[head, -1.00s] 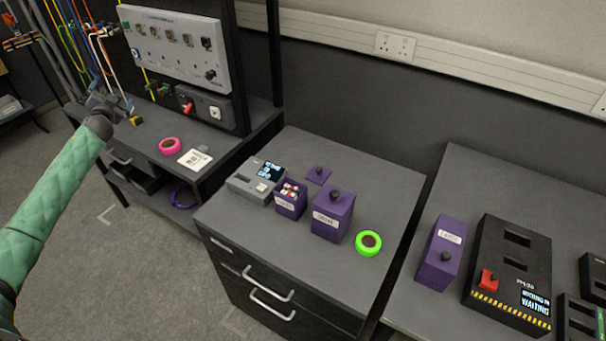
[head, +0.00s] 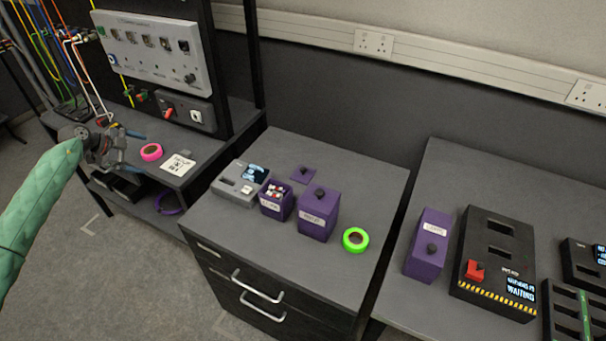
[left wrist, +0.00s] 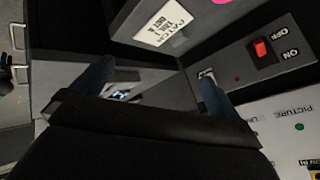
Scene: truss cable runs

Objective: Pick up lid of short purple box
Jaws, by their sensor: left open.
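A short purple box (head: 277,203) stands open on the middle cabinet, with small red and white items inside. A flat purple lid (head: 304,175) with a dark knob lies on the cabinet just behind it. A taller purple box (head: 317,220) with a knobbed lid on top stands to its right. My left gripper (head: 122,150) is over the left bench, well to the left of the boxes. It is open and empty. In the left wrist view its two blue-grey fingers (left wrist: 155,85) are spread apart. My right gripper is not in view.
A grey device (head: 233,188) sits left of the short box, and green tape (head: 355,240) right of the taller one. Pink tape (head: 151,152) lies on the left bench. Another purple box (head: 427,255) and a black device (head: 495,285) are on the right table.

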